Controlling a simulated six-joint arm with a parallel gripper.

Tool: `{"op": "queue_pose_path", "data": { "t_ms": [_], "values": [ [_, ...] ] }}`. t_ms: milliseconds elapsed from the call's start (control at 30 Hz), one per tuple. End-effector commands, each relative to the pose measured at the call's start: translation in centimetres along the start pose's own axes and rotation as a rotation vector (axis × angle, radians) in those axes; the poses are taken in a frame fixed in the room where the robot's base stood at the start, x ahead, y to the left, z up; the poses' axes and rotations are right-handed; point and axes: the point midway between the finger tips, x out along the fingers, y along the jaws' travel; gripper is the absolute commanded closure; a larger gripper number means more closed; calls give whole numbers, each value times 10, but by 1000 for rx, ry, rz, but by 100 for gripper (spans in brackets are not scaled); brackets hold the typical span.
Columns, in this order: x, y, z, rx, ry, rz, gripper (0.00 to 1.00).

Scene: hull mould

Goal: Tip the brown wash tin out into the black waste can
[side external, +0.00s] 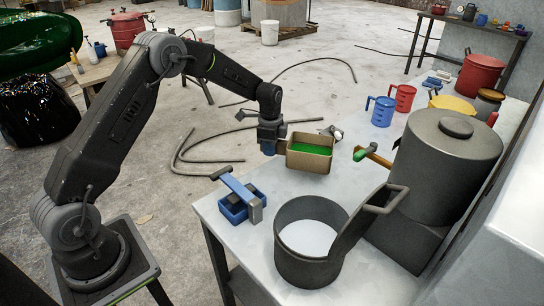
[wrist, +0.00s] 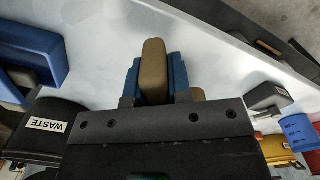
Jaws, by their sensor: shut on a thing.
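The brown wash tin (side external: 308,164) is a boxy tin with green contents (side external: 309,141) showing inside. It is held roughly level in the air near the table's left edge. My gripper (side external: 281,142) is shut on its left side; in the wrist view a brown part of the tin (wrist: 153,72) sits between the blue fingers. The black waste can (side external: 307,272) stands open on the table in front of the tin, pale inside, with a raised handle-like piece on its right. In the wrist view a black body with a WASTE label (wrist: 47,125) shows at left.
A blue caddy (side external: 238,206) stands left of the can. A large dark lidded drum (side external: 447,160) stands to the right, with a green-ended tool (side external: 361,154) near it. Blue (side external: 382,112) and red (side external: 403,98) jugs stand further back.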

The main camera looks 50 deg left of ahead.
Motion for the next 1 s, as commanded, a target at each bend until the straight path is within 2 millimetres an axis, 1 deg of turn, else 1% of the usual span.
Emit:
{"op": "queue_pose_path", "data": {
  "t_ms": [33, 200, 300, 400, 500, 567, 667, 767, 900, 1000],
  "values": [
    [-8, 0, 15, -6, 0, -2, 100],
    [-31, 4, 54, -8, 0, -3, 100],
    [-44, 6, 75, -7, 0, -3, 100],
    [-53, 8, 92, -5, 0, -1, 100],
    [-60, 9, 104, -5, 0, -2, 100],
    [-64, 10, 108, -3, 0, -2, 100],
    [-77, 10, 113, -3, 0, -4, 100],
    [-104, 10, 115, -2, 1, -8, 100],
    [-143, 10, 115, -2, 1, -7, 100],
    [-169, 10, 115, -2, 0, -6, 100]
  ]
}}
